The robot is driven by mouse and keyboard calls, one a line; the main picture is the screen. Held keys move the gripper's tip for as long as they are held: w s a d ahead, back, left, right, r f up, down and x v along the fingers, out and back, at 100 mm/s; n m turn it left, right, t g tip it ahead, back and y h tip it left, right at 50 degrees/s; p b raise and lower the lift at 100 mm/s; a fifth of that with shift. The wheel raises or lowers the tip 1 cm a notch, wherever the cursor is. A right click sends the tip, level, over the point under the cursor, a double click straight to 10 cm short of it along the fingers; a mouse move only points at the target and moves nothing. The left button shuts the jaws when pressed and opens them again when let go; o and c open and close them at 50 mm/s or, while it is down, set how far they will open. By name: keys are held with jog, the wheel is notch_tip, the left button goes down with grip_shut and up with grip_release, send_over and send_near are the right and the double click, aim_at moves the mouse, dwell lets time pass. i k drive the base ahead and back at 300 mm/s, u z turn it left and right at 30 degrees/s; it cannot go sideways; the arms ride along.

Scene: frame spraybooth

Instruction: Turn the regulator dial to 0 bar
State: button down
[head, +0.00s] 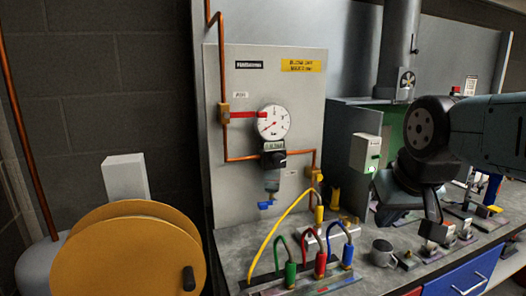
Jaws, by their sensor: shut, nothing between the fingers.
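The regulator (268,159) is mounted on a grey panel left of centre. Its dial looks like the black knob (279,159), just under a small green-tinted label or readout too small to read. The round white gauge (272,122) sits above, with a red needle pointing to the lower left; its figures are not legible. My gripper (436,222) hangs at the right over the bench, well right of the regulator and lower than it. It appears shut and empty, partly hidden by its own dark wrist.
A red lever (243,115) is on the copper pipe left of the gauge. Yellow, green, red and blue hoses (290,226) rise from the bench below. A grey mug (382,253) stands below my gripper. A yellow reel (131,256) is at lower left.

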aim_at(278, 160)
jog(key=z, duration=1.4)
jog(key=k, duration=0.75)
jog(key=u, duration=0.9)
